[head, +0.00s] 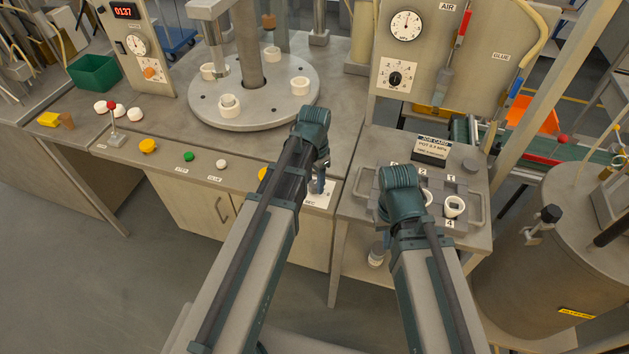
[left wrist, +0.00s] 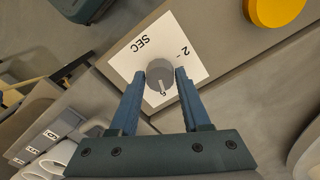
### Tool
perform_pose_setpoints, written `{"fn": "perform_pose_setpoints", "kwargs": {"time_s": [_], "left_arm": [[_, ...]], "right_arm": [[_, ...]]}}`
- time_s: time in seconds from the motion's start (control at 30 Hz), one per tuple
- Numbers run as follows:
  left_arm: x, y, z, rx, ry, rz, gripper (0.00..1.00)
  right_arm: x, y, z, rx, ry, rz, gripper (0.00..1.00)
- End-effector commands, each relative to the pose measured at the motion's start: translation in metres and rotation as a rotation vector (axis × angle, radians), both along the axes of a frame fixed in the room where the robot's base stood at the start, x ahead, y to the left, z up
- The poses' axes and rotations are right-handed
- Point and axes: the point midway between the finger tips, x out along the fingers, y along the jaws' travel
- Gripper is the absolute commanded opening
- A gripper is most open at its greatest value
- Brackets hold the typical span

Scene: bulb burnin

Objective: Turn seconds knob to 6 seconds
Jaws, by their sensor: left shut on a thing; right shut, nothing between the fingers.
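The grey seconds knob (left wrist: 160,75) sits on a white plate (left wrist: 133,62) marked SEC, 2 and what looks like a 6. My left gripper (left wrist: 160,82) is shut on the knob, with one blue finger on either side. The knob's pale pointer line faces the gripper body, roughly towards the 6; my gripper partly hides that side of the scale. In the head view, the left gripper (head: 318,185) reaches down at the bench front, with part of the plate (head: 322,199) showing. My right gripper (head: 400,190) is over the tray at the right; its fingertips are hidden.
A yellow button (left wrist: 275,8) lies beside the plate. The grey tray (head: 478,205) holds white cups (head: 454,206) under my right arm. A job card (head: 433,147) stands behind it. The round turntable (head: 245,105) is behind my left arm. Green (head: 188,156) and white buttons are along the bench edge.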

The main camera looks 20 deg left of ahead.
Motion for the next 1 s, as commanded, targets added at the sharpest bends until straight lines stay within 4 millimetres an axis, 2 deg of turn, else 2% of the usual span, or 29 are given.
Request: {"fn": "perform_pose_setpoints", "kwargs": {"time_s": [0.4, 0.93, 0.97, 1.0], "left_arm": [[-0.0002, -0.0001, -0.0001, 0.0, 0.0, -0.158, 0.0], [-0.0002, -0.0001, -0.0001, 0.0, 0.0, -0.177, 0.0], [-0.0003, -0.0001, -0.0001, 0.0, 0.0, -0.176, 0.51], [-0.0002, -0.0001, -0.0001, 0.0, 0.0, -0.176, 0.58]], "right_arm": [[0.0, 0.0, -0.0001, 0.0, 0.0, 0.0, 0.0], [0.0, 0.0, -0.0001, 0.0, 0.0, 0.0, 0.0], [0.0, 0.0, -0.0001, 0.0, 0.0, 0.0, 0.0], [0.0, 0.0, -0.0001, 0.0, 0.0, 0.0, 0.0]]}}
